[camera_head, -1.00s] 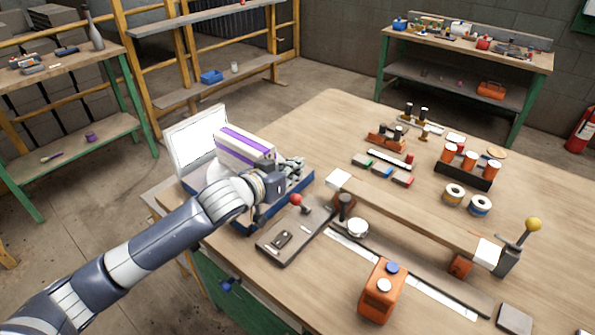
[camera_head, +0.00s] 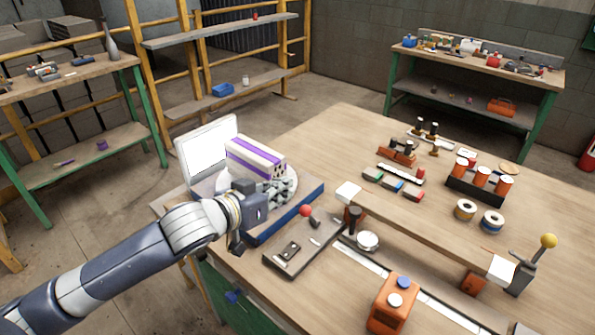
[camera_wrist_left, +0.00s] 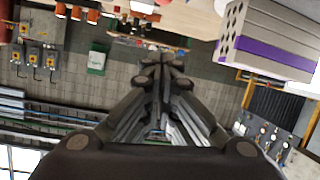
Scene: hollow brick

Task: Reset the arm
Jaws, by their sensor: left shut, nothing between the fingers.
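My left gripper (camera_head: 272,197) reaches in from the left in the head view, in front of a blue-based device (camera_head: 301,208) on the workbench. In the left wrist view its two dark fingers (camera_wrist_left: 163,64) are together with nothing between them. A white hollow brick with a purple stripe (camera_head: 252,155) and holes in its end lies on the device, just beyond the gripper. The brick also shows at the upper right of the left wrist view (camera_wrist_left: 272,42), apart from the fingers. My right gripper is not in view.
A white screen (camera_head: 208,150) stands behind the brick. A red-knobbed lever plate (camera_head: 287,250), an orange block (camera_head: 389,310) and a long wooden beam (camera_head: 425,228) lie on the workbench (camera_head: 335,140). Shelves and another bench stand behind, with open floor between.

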